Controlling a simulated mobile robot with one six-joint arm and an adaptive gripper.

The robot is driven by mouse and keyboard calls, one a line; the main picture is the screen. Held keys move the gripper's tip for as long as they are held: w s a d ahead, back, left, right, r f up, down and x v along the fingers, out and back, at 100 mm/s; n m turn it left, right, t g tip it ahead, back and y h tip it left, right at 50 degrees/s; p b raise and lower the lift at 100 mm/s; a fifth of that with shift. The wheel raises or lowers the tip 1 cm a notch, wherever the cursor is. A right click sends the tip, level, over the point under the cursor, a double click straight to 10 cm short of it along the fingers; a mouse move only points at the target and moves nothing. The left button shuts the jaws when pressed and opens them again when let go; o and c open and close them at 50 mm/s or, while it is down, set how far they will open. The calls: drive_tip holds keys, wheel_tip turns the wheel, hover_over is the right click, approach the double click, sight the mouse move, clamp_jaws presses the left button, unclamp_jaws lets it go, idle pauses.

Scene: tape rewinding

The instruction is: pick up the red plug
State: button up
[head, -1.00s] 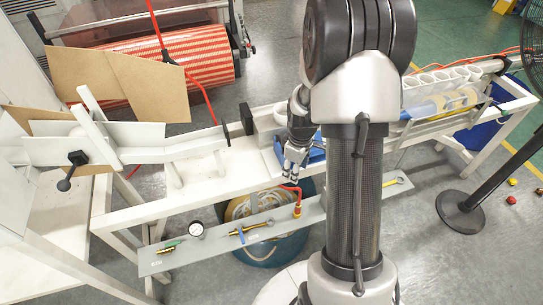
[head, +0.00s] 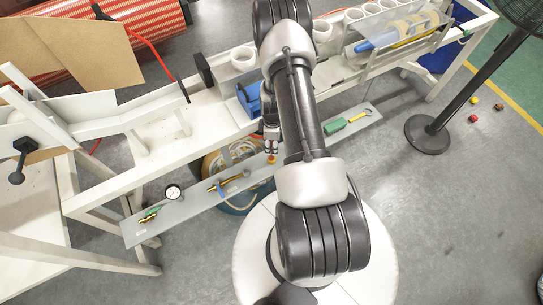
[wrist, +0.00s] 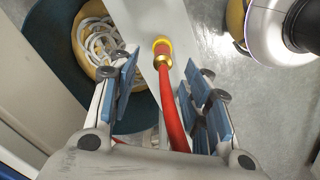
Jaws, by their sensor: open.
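The red plug shows in the wrist view (wrist: 162,47) as a red and gold fitting with a thick red hose running from it toward the camera. It sits on the long grey shelf (wrist: 143,20). In the head view the plug (head: 271,159) is small and partly under my gripper (head: 271,143). In the wrist view my gripper (wrist: 165,68) is open, with blue pads on both sides of the hose. The plug lies just beyond the fingertips, roughly midway between them. I cannot tell whether the hose is level with the pads.
A blue bin with coiled hose (wrist: 98,45) stands beneath.

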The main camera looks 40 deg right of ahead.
drive_tip(key=f, duration=0.2)
drive_tip(key=f+b, duration=0.1)
drive_tip(key=f, duration=0.1)
drive_tip(key=f+b, duration=0.1)
drive_tip(key=f, duration=0.2)
drive_tip(key=shift+a+f, duration=0.1)
drive_tip(key=shift+a, duration=0.2)
clamp_jaws()
idle(0.4)
